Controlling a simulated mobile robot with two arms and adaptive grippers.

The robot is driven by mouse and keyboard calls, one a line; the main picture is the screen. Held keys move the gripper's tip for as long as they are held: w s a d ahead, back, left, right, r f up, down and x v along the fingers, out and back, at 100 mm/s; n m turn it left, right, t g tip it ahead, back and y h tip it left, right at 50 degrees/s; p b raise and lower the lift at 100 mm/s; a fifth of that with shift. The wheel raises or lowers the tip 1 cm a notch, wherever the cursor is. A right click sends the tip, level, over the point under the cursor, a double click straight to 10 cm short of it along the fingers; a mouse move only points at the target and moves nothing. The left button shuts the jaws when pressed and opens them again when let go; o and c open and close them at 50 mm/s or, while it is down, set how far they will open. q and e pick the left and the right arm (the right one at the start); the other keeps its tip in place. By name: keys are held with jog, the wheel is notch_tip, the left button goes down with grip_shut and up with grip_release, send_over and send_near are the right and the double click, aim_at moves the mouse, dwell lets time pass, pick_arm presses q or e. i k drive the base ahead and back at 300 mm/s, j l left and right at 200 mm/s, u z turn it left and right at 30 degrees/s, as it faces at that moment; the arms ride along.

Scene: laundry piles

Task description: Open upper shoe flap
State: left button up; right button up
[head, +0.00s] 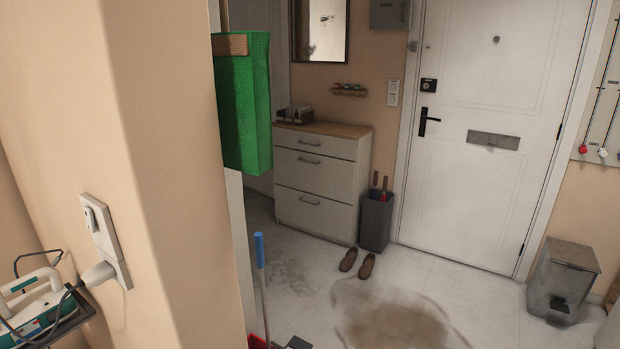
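A white shoe cabinet (316,185) with a wooden top stands against the wall left of the front door. Its front has a shallow top panel and two larger flaps below, each with a grey bar handle. The upper flap (314,175) looks shut. The lower flap (312,212) looks shut too. A pair of brown shoes (357,263) lies on the floor in front of the cabinet. Neither of my grippers is in the head view.
A beige wall corner (150,170) fills the left, with a green bag (242,105) hanging beside it. A blue-handled broom or mop (260,255) stands near it. A dark umbrella bin (376,220) is right of the cabinet. Dirty patches (395,315) mark the open tiled floor.

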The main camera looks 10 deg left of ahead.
aim_at(331, 177)
jog(key=i+l+z, duration=0.25)
jog(key=i, duration=0.2)
jog(key=i+l+z, duration=0.25)
jog(key=i, duration=0.2)
jog(key=i+l, duration=0.1)
jog(key=i, duration=0.4)
jog(key=i+u, duration=0.15)
jog(key=i, duration=0.35)
jog(key=i+l, duration=0.2)
jog(key=i, duration=0.3)
jog(key=i+l+u, duration=0.15)
jog(key=i, duration=0.3)
jog(key=i+j+u, duration=0.2)
jog(key=i+u, duration=0.25)
jog(key=i+j+u, duration=0.15)
jog(key=u, duration=0.35)
jog(key=i+l+u, duration=0.15)
jog(key=i+u, duration=0.3)
jog(key=i+l+u, duration=0.2)
jog(key=i+u, duration=0.3)
jog(key=k, duration=0.1)
